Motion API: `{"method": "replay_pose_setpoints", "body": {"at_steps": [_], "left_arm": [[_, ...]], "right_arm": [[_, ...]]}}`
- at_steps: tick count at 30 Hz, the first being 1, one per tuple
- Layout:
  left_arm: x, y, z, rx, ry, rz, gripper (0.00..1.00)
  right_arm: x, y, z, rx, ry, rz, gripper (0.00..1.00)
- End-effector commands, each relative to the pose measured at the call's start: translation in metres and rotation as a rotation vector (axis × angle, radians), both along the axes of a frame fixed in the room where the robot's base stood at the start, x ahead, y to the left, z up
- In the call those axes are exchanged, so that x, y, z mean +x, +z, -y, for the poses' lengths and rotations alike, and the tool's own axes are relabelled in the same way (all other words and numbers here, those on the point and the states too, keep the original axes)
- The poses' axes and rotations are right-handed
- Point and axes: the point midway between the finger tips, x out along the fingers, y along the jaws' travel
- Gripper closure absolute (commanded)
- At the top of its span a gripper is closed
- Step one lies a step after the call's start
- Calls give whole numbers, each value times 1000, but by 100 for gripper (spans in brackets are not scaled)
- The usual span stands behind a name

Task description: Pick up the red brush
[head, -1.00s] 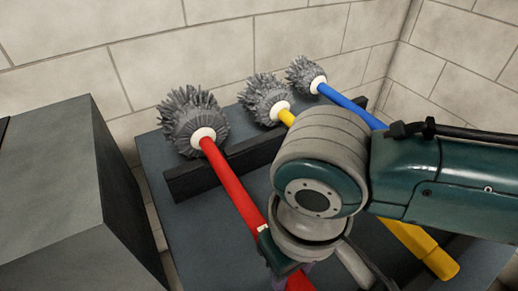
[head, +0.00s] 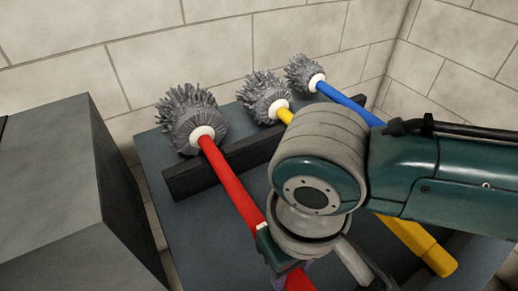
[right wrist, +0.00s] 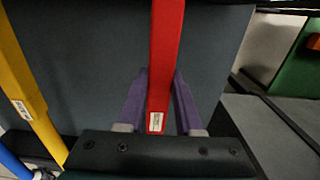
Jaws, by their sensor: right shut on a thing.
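The red brush (head: 230,182) lies tilted, with its grey bristle head (head: 190,118) at the far end resting over a dark raised bar. My right gripper (head: 292,277) is at the lower part of its red handle, mostly hidden under my wrist in the head view. In the right wrist view, its purple fingers (right wrist: 160,100) stand on either side of the red handle (right wrist: 166,50), shut on it. A small white label shows on the handle between them. My left gripper is not in view.
A yellow brush (head: 412,243) and a blue brush (head: 345,100) lie to the right on the same dark table (head: 160,150), across the bar (head: 205,178). My right arm covers parts of both. A grey block (head: 60,180) stands at left; a tiled wall (head: 250,40) is behind.

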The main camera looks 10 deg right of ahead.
Motion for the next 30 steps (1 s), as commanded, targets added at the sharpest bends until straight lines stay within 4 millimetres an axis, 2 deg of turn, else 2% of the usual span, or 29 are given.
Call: {"method": "replay_pose_setpoints", "body": {"at_steps": [7, 11, 14, 24, 30], "left_arm": [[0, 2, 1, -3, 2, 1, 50], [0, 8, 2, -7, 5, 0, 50], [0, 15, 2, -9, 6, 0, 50], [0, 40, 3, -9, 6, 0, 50], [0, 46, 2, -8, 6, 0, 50]], "right_arm": [[0, 5, 0, 2, 0, 2, 100], [1, 19, -1, 3, 0, 2, 100], [1, 41, -1, 3, 2, 3, 100], [1, 145, -1, 4, 3, 6, 100], [1, 184, -1, 3, 1, 2, 100]]}}
